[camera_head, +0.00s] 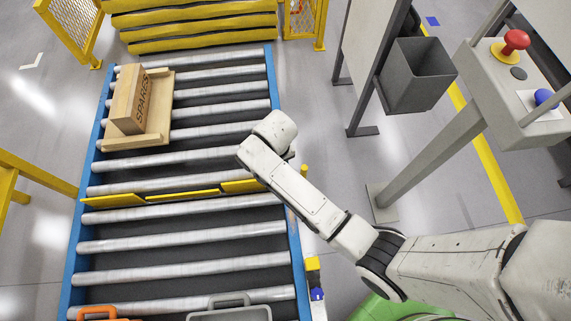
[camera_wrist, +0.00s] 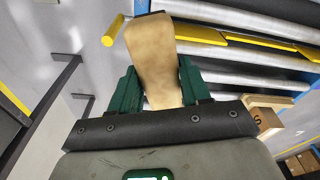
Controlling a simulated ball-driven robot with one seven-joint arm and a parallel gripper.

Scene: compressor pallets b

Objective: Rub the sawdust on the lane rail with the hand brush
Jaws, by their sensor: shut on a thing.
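The hand brush (camera_wrist: 152,55) shows as a pale wooden body in the wrist view. My gripper (camera_wrist: 157,82) is shut on it, with a green finger on each side. Its bristles are hidden. The brush's far end, with a dark edge, reaches to the top of the wrist view, near the conveyor's side. In the head view my wrist hides the gripper and brush and hangs over the conveyor's right blue rail (camera_head: 272,84). I cannot make out any sawdust, nor tell whether the brush touches a rail.
A wooden SPARES box (camera_head: 129,99) stands on a small pallet (camera_head: 158,125) on the conveyor's rollers. Yellow strips (camera_head: 183,195) cross the lane. An orange-handled thing (camera_head: 97,313) and grey crate (camera_head: 230,314) are at the near end. A grey bin (camera_head: 417,76) and button post (camera_head: 430,160) stand right.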

